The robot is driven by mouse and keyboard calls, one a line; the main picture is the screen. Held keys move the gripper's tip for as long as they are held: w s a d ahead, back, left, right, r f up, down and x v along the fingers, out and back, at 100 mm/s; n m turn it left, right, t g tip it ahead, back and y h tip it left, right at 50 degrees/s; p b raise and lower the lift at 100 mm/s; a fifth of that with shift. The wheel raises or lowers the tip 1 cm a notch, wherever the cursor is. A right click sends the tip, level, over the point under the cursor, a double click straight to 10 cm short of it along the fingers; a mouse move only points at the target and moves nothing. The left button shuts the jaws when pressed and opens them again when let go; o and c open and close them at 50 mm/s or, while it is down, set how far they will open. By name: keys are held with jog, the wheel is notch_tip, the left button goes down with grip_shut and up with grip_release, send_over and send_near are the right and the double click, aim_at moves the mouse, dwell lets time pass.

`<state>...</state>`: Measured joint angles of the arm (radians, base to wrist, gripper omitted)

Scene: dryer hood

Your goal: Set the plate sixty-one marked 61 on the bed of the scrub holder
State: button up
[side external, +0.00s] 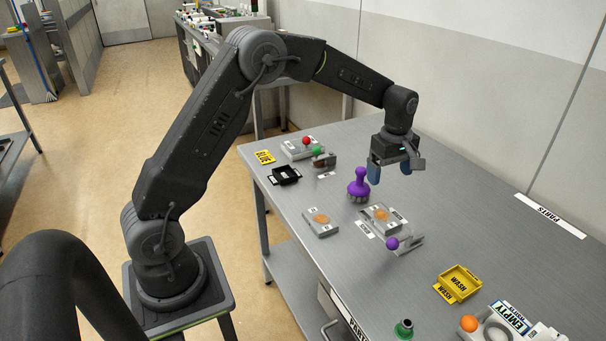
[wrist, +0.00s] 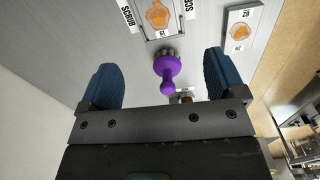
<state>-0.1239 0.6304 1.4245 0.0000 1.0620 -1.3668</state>
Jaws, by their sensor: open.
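A pale plate with an orange-brown patch (side external: 320,221) lies flat on the table, left of the scrub holder; it also shows in the wrist view (wrist: 240,30).
A purple-handled brush (side external: 358,186) stands upright near my gripper, between the fingers in the wrist view (wrist: 167,70). A black tray (side external: 285,176) and a fixture with red knob (side external: 303,147) sit at far left. A yellow tray (side external: 460,284) is right. The table's back right is clear.

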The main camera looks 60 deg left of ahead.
jog(key=s+d+r+m+t, duration=0.35)
jog(key=s+r+m, duration=0.45)
jog(key=s+r, duration=0.55)
jog(key=s+d+m+t, duration=0.2)
jog(key=s+m, duration=0.7)
jog(key=s, duration=0.8)
jog(key=shift+s+d+f, duration=0.3)
jog(key=shift+d+f, duration=0.15)
